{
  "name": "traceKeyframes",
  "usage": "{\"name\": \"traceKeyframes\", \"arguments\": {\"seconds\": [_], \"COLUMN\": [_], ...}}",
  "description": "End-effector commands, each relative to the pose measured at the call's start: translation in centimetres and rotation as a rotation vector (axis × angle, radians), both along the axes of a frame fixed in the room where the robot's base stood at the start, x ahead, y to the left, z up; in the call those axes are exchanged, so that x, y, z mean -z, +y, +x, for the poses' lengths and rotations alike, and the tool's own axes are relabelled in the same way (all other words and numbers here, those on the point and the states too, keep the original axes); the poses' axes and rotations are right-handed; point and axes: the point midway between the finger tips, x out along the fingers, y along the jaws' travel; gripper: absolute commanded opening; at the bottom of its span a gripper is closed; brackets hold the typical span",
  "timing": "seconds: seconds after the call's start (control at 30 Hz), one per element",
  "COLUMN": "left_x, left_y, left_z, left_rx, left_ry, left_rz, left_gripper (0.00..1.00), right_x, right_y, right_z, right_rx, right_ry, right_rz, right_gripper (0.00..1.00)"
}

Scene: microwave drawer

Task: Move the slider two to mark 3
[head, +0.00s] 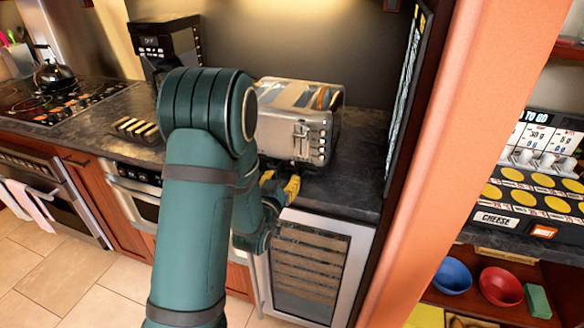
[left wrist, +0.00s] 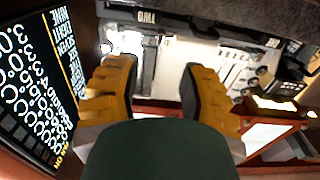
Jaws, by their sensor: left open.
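A silver toaster-like appliance (head: 290,125) stands on the dark counter, with small controls on its right front. I cannot read the slider's mark. My left gripper (head: 281,186) is open just below and in front of the appliance. In the left wrist view its yellow fingertips (left wrist: 157,85) are apart, with the panel beyond them. I see nothing between them. My right gripper is out of view.
A black menu board (left wrist: 35,85) stands close beside the gripper; it also shows in the head view (head: 408,70). An orange post (head: 440,150) is at right. A coffee maker (head: 165,45) stands behind my arm. A glass-fronted cooler (head: 312,268) is below the counter.

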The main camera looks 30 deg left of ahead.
Motion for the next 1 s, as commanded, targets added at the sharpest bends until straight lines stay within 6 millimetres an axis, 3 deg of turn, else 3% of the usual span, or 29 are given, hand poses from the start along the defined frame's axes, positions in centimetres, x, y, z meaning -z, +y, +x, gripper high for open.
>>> {"name": "traceKeyframes", "arguments": {"seconds": [0.2,0.4,0.83,0.87,0.97,1.0], "left_x": [0.0,0.0,0.0,0.0,0.0,0.0], "left_y": [0.9,1.6,1.8,1.8,1.8,1.8], "left_z": [4.1,6.5,7.3,7.3,7.3,7.3], "left_rx": [0.001,0.000,0.000,0.000,0.000,0.000], "left_ry": [-0.001,0.000,0.001,0.001,0.001,0.001], "left_rz": [0.002,0.001,0.000,0.000,0.000,0.000], "left_gripper": [0.41,0.41,0.41,0.37,0.02,0.00], "right_x": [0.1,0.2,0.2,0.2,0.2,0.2], "right_y": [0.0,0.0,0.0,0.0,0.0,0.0], "right_z": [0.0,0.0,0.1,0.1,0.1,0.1], "right_rx": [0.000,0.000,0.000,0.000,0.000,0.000], "right_ry": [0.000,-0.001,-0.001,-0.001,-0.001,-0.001], "right_rz": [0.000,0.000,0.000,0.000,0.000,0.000], "right_gripper": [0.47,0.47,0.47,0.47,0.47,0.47]}}
